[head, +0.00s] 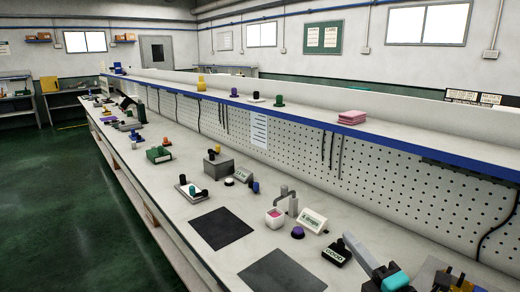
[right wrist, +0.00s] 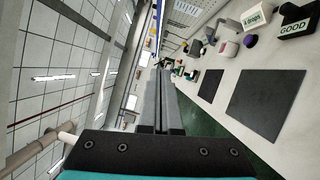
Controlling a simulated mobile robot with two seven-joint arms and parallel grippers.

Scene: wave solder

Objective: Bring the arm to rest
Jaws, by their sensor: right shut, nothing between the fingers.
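My right gripper (head: 348,239) comes in at the bottom right of the head view, its grey fingers pointing up and left above the bench, beside the black block labelled GOOD (head: 337,254). A teal part of my arm shows behind the fingers. In the right wrist view the fingers (right wrist: 161,76) lie together, shut, with nothing between them. They point along the bench and look clear of the things on it. My left gripper is in neither view.
The long bench (head: 180,205) carries two dark mats (head: 222,228) (head: 283,272), a white labelled block (head: 312,220), a purple-topped knob (head: 298,232) and a pink-filled cup (head: 275,217). A pegboard (head: 370,165) with a blue-edged shelf (head: 350,128) runs behind. Green floor (head: 60,210) lies open at left.

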